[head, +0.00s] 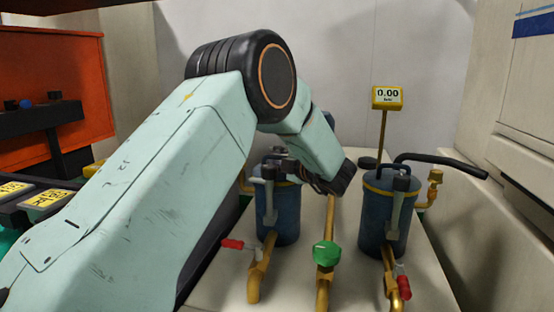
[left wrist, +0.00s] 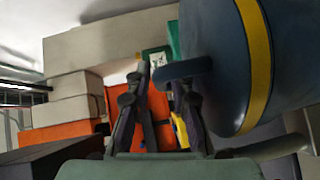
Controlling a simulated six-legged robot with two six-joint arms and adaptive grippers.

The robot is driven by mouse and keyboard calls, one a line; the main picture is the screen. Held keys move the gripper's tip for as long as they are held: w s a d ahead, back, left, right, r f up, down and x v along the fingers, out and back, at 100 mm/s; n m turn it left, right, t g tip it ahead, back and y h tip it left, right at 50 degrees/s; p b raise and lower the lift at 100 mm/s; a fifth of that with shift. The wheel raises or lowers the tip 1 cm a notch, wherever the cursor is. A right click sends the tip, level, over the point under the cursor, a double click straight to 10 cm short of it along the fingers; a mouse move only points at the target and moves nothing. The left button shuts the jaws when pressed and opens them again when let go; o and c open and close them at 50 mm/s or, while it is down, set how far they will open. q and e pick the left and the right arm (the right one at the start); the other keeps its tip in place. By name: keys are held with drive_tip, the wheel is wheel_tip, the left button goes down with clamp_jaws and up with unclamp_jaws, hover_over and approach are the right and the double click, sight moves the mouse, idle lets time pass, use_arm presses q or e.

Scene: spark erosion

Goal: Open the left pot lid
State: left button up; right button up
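The left pot (head: 278,215) is a blue upright cylinder with a grey clamp on its front. My left forearm and gripper (head: 280,168) cover much of its top, so its lid is mostly hidden. In the left wrist view the pot (left wrist: 222,65) fills the right side, with a yellow band around it. A dark rounded bar (left wrist: 183,70), seemingly the lid's handle, juts from it near the fingertips. My left gripper (left wrist: 160,80) has its fingers apart there; I cannot tell whether one touches the bar. My right gripper is not in view.
A similar right pot (head: 377,215) has a long black handle (head: 445,163) pointing right. A yellow gauge (head: 387,97) reads 0.00 above it. Brass pipes with a green knob (head: 326,254) and red valve levers (head: 232,244) stand in front. A pale wall is behind.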

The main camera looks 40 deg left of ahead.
use_arm(q)
drive_tip(key=shift+a, duration=0.1)
drive_tip(key=shift+a+f, duration=0.1)
drive_tip(key=shift+c, duration=0.7)
clamp_jaws()
drive_tip(key=shift+w+r+p, duration=0.1)
drive_tip(key=shift+r+p, duration=0.15)
drive_tip(key=shift+p, duration=0.25)
